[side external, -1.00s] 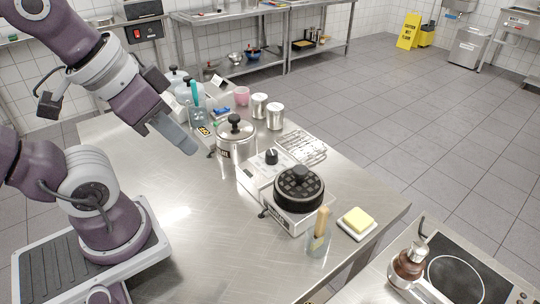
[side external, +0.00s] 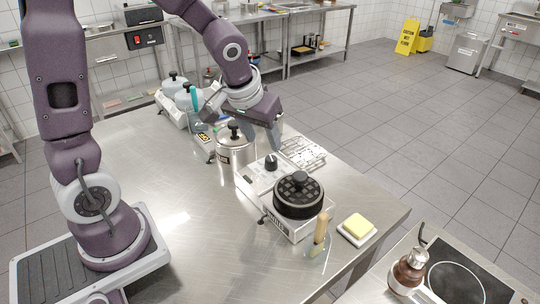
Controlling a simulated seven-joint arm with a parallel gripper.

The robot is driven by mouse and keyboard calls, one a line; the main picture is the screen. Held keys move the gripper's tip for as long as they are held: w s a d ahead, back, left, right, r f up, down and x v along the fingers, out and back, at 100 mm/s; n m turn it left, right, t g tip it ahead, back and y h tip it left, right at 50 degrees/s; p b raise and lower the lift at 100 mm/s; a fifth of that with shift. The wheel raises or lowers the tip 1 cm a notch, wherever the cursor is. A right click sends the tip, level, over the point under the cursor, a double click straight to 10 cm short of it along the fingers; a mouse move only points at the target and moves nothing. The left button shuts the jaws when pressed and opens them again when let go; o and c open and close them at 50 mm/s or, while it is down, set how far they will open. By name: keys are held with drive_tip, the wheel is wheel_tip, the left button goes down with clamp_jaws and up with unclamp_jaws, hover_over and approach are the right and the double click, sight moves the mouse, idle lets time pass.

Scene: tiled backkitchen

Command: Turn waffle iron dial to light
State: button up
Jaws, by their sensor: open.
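The waffle iron (side external: 292,224) stands on the steel table, with a round black gridded plate and a knob on top. Its black dial (side external: 271,162) sits on the pale panel (side external: 258,177) behind the plate; the dial's markings are too small to read. My gripper (side external: 275,143) points down just above and behind the dial, close to it. Its jaws are open and empty, and the fingers partly overlap each other in this view. I cannot tell whether a finger touches the dial.
A steel pot with a black-knobbed lid (side external: 234,150) stands left of the dial, close to my gripper. A wire rack (side external: 303,152) lies to the right. A glass with a wooden-handled tool (side external: 319,240) and a butter dish (side external: 357,228) stand in front.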

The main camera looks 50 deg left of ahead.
sight(271, 158)
drive_tip(key=x, duration=0.8)
drive_tip(key=shift+w, duration=0.15)
clamp_jaws()
